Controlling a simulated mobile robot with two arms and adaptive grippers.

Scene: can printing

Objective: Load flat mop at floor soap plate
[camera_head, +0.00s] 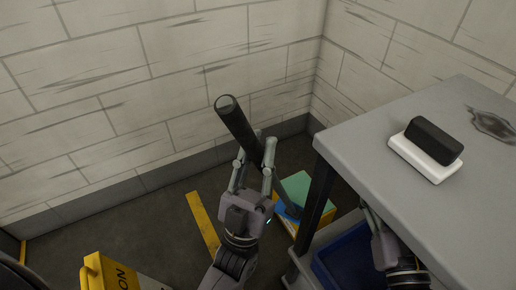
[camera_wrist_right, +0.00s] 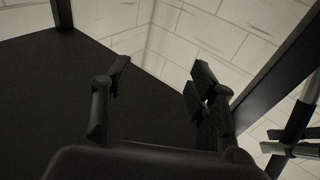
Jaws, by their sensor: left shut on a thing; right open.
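The flat mop's black handle (camera_head: 236,127) stands tilted in the head view, its round end toward the camera. My left gripper (camera_head: 254,172) is shut around this handle. The handle runs down behind the gripper toward a small blue piece (camera_head: 289,211), which looks like the mop head. That piece is at a yellow-sided block with a green top (camera_head: 297,186), probably the floor soap plate, on the floor beside the table leg. I cannot tell whether they touch. My right gripper (camera_wrist_right: 158,84) is open and empty in the right wrist view; the table mostly hides it in the head view.
A grey table (camera_head: 455,115) fills the right, with a black-and-white eraser-like block (camera_head: 430,150) on top. A blue bin (camera_head: 347,265) sits below it. A yellow sign (camera_head: 115,274) stands at lower left. A yellow floor strip (camera_head: 202,224) lies left of my gripper. Walls close the back.

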